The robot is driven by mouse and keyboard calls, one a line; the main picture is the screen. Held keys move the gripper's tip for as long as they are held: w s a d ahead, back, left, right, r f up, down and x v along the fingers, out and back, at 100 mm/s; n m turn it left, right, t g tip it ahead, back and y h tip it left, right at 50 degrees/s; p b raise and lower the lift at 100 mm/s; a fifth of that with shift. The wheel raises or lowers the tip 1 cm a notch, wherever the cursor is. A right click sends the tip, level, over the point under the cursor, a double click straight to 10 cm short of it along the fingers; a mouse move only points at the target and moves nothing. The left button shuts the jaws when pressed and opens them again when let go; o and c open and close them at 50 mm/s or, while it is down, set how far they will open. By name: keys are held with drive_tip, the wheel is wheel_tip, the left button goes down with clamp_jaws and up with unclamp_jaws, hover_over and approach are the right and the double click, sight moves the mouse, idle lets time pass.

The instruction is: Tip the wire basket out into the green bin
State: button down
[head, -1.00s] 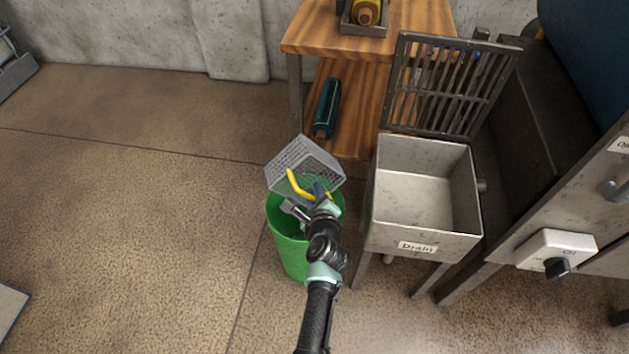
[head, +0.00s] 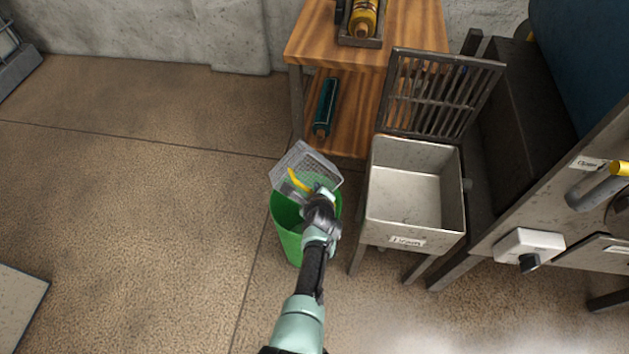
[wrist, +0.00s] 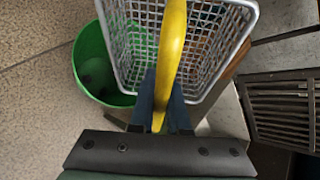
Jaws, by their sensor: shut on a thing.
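The grey wire basket (head: 306,162) is tilted over the back rim of the green bin (head: 287,240) in the head view. It also fills the upper middle of the wrist view (wrist: 120,50). My gripper (head: 318,192) is shut on the basket's yellow handle (wrist: 172,45). The fingers (wrist: 160,112) grip the handle's lower end in the wrist view. The green bin (wrist: 88,62) shows left of the basket there, with something dark inside. I see only wire mesh in the basket, and cannot tell whether anything is left in it.
A grey drain basin (head: 410,195) stands close right of the bin, with a raised slatted grate (head: 440,95) behind. A wooden shelf unit (head: 300,42) holding bottles stands behind the bin. Open floor (head: 140,220) lies to the left.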

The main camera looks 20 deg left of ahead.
wheel_tip(320, 180, up, 3)
drive_tip(key=g+h+p, duration=0.1)
drive_tip(key=g+h, duration=0.2)
drive_tip(key=g, duration=0.1)
drive_tip(key=shift+f+n, duration=0.15)
drive_tip(key=shift+n, duration=0.15)
